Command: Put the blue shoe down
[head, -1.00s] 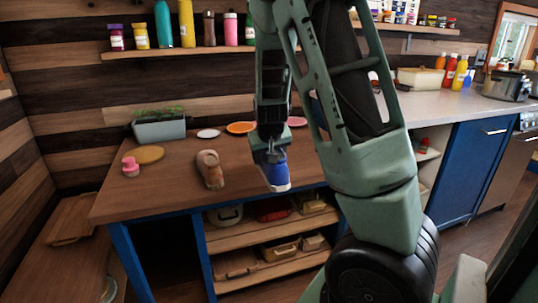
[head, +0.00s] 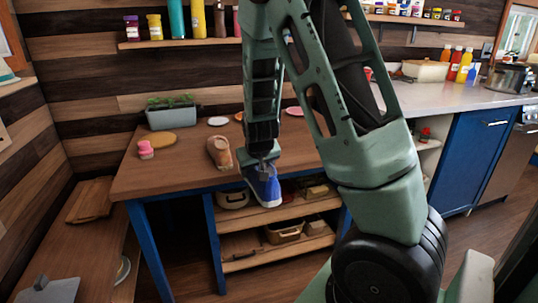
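The blue shoe (head: 266,188) has a white sole and hangs toe-down in front of the wooden table's (head: 190,172) front edge, at the height of the upper shelf beneath it. My gripper (head: 263,166) points down and is shut on the upper part of the shoe. The fingers are small in this view and partly merge with the shoe. A brown shoe (head: 219,152) sits on the table, left of my gripper.
Below, shelves (head: 240,262) hold bins. A wooden tray (head: 90,199) lies on the lower bench at left. The table's front left is clear.

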